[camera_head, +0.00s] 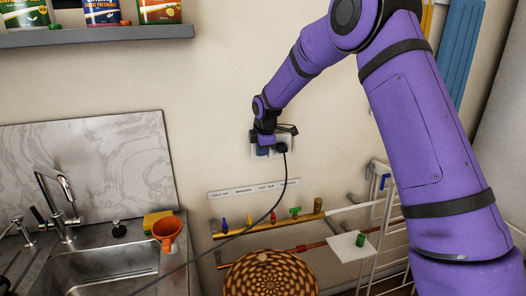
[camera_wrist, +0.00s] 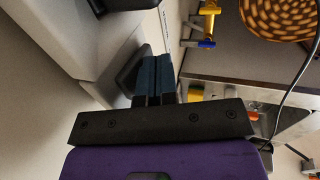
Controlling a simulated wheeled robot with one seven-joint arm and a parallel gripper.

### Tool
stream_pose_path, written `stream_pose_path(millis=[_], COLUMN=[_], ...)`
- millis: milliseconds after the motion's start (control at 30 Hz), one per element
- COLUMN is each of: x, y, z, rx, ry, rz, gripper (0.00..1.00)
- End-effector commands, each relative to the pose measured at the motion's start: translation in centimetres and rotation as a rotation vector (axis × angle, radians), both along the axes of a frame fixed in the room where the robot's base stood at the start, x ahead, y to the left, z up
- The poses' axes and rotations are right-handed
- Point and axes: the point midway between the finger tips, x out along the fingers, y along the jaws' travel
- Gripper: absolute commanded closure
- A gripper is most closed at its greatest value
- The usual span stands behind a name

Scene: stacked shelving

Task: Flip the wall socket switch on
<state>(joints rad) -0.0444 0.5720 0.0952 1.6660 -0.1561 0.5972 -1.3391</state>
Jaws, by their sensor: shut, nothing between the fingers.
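The wall socket (camera_head: 287,142) is a pale plate on the wall, partly covered by my gripper. A black plug (camera_head: 281,148) sits at its right side, with a dark cable running down and left. My gripper (camera_head: 262,151) is at the left part of the socket, its dark blue fingers together and empty. In the wrist view, the shut fingers (camera_wrist: 157,68) are close beside a pale plate (camera_wrist: 75,35) and a dark piece at its edge. The switch itself is not clear in either view, and I cannot tell whether the fingers touch it.
Below the socket are a label strip (camera_head: 253,189) and a pipe with several coloured valves (camera_head: 262,227). A woven round basket (camera_head: 270,275) is lower down. A sink (camera_head: 100,262) with a faucet is at left, and a white rack (camera_head: 385,235) at right. A shelf (camera_head: 95,36) hangs upper left.

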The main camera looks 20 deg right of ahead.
Motion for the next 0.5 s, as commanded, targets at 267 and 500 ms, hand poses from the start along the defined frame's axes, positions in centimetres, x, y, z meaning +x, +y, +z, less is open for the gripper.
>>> stream_pose_path(millis=[267, 500], x=[0.46, 0.59], y=[-0.09, -0.02], z=[-0.34, -0.38], rx=[0.0, 0.0], ry=[0.001, 0.0], rz=[-0.001, -0.001], gripper=[1.0, 1.0])
